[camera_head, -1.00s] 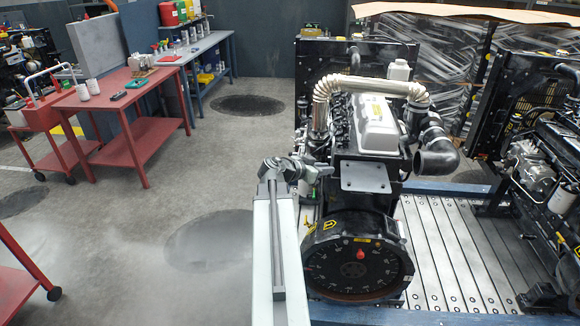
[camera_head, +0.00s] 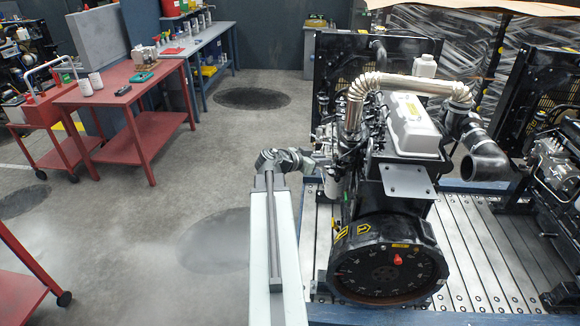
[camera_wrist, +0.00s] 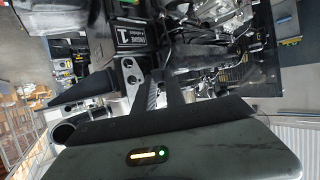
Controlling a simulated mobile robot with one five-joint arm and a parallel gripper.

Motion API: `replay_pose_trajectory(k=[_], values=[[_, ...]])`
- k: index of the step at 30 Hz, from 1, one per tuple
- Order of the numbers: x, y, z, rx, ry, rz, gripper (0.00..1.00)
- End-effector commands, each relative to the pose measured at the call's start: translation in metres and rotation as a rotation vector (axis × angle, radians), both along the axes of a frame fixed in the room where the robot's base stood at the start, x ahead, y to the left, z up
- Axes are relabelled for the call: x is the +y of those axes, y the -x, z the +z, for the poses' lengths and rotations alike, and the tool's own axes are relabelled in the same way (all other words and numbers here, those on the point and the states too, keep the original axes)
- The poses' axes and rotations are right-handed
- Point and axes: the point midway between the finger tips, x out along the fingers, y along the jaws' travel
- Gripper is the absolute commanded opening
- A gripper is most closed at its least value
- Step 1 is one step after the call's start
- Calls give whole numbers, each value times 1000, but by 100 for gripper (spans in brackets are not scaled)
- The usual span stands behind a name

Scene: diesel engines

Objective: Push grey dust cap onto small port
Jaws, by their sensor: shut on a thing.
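My gripper (camera_head: 305,160) is at the end of my arm, just left of the middle black diesel engine (camera_head: 395,190), at about the height of its flat grey bracket. In the wrist view its two dark fingers (camera_wrist: 164,90) are close together and point at dark engine parts. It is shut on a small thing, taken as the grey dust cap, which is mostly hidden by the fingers. I cannot make out the small port in either view, nor whether the cap touches anything.
The engine stands on a slatted metal platform with a blue frame. A second engine (camera_head: 555,170) is at right. A red table (camera_head: 120,90) stands left, with open floor between.

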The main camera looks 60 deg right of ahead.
Motion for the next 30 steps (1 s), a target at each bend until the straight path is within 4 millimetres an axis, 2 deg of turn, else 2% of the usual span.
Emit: replay_pose_trajectory(k=[7,11,14,16,21,24,27,30], values=[[1,-10,-4,8,0,19,0],[-10,-17,-31,105,-2,82,0],[-27,-27,-62,293,-5,177,0],[-38,-37,-79,490,-4,251,0],[-61,-65,-105,1035,25,397,0],[-70,-83,-118,1290,59,442,0],[-76,-99,-129,1453,89,458,0],[-79,-109,-134,1544,107,460,0]])
